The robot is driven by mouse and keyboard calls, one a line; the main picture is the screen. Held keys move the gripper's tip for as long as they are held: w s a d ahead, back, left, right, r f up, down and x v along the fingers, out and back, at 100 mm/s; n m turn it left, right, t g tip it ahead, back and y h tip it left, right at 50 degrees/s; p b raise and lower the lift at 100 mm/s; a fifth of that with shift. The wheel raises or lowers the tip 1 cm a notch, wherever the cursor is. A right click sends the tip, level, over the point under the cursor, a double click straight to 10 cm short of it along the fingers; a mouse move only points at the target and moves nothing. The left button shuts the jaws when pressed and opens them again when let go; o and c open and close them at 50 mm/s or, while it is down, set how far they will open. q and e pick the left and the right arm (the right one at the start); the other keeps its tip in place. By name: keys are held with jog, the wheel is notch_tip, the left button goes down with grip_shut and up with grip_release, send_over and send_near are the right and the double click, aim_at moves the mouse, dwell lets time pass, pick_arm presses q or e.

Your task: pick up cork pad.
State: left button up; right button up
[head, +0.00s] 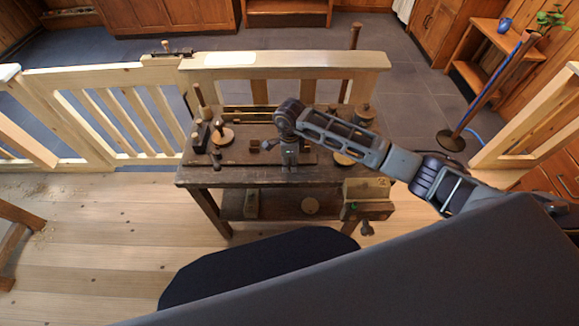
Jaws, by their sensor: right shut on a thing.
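My right gripper (289,165) points down over the middle of the dark workbench top (240,155). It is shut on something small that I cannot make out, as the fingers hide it. I cannot tell for sure which thing is the cork pad. Another pale round thing (343,159) is on the bench top to the right, partly behind my right arm. My left gripper is not in view.
A round-based spool (222,136) and a dark block (200,137) stand on the bench's left. A turned wooden piece (364,115) stands at the back right. A vise (367,200) juts out at the front right. A pale wooden railing (285,62) runs behind.

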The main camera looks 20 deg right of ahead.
aim_at(290, 161)
notch_tip(290, 161, up, 5)
jog(key=shift+f, duration=0.1)
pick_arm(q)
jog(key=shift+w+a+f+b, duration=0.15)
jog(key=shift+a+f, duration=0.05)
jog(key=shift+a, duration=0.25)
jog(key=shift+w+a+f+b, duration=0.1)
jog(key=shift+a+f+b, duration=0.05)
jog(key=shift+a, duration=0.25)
pick_arm(e)
jog(key=shift+r, duration=0.7)
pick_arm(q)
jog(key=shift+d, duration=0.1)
pick_arm(e)
jog(key=o, duration=0.4)
jog(key=c, duration=0.4)
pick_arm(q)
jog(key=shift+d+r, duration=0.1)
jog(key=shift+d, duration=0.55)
